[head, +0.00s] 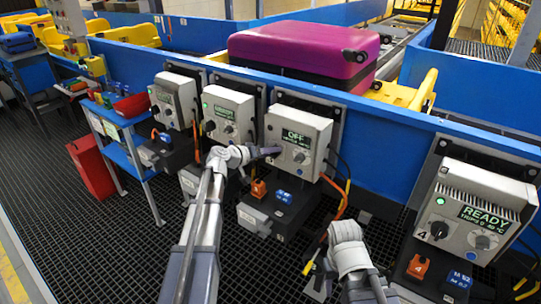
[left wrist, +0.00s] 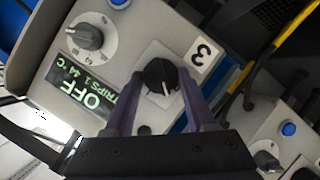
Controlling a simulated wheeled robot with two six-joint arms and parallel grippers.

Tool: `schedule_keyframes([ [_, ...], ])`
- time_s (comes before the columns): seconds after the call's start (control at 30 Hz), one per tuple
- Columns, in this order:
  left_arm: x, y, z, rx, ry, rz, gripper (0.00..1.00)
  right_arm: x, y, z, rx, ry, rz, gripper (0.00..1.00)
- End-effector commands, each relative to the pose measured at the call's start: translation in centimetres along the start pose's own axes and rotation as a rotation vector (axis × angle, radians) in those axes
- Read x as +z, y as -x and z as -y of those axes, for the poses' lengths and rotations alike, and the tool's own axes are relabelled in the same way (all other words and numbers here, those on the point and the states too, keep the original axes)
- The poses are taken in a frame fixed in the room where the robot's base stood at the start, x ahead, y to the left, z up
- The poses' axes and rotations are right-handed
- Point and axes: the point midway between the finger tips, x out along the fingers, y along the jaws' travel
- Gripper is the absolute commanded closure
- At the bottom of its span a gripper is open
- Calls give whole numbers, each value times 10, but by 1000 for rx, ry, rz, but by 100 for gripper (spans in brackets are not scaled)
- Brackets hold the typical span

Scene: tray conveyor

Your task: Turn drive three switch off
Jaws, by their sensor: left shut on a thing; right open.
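The drive three box (head: 298,137) is a light grey cabinet whose screen reads OFF in the head view; the screen (left wrist: 88,95) also reads OFF in the left wrist view. Its black switch knob (left wrist: 158,74), with a white pointer line, sits beside the 3 label (left wrist: 201,53). My left gripper (head: 268,152) is at the lower left of the box front. In the left wrist view, its purple fingers are on both sides of the knob, shut on it. The gripper hides the knob in the head view.
A grey dial (left wrist: 89,36) is on the same panel. Drive four's box (head: 473,212), reading READY, stands at the right. Two similar boxes (head: 228,113) (head: 173,98) stand to the left. A magenta case (head: 302,50) lies on the conveyor behind. Orange and yellow cables hang beside the boxes.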

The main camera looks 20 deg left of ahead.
Motion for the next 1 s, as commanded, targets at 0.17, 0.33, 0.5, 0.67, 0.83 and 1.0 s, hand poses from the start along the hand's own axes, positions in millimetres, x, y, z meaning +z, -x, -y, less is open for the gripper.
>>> schedule_keyframes([
  [0.17, 2, -2, 5, 65, 152, 16, 100, -1, -13, 1, 0, 0, 0, 50],
  [0.33, 3, -1, 7, 123, 289, 27, 100, -1, -24, 2, 0, 0, 0, 50],
  [0.5, 3, -2, 7, 174, 406, 37, 100, -2, -33, 3, 0, 0, 0, 50],
  [0.67, 3, -1, 7, 210, 492, 44, 100, -2, -40, 4, 0, 0, 0, 50],
  [0.83, 3, -1, 7, 236, 553, 48, 100, -3, -44, 4, 0, 0, 0, 50],
  [1.0, 2, 0, 6, 251, 588, 51, 100, -3, -47, 4, 0, 0, 0, 50],
])
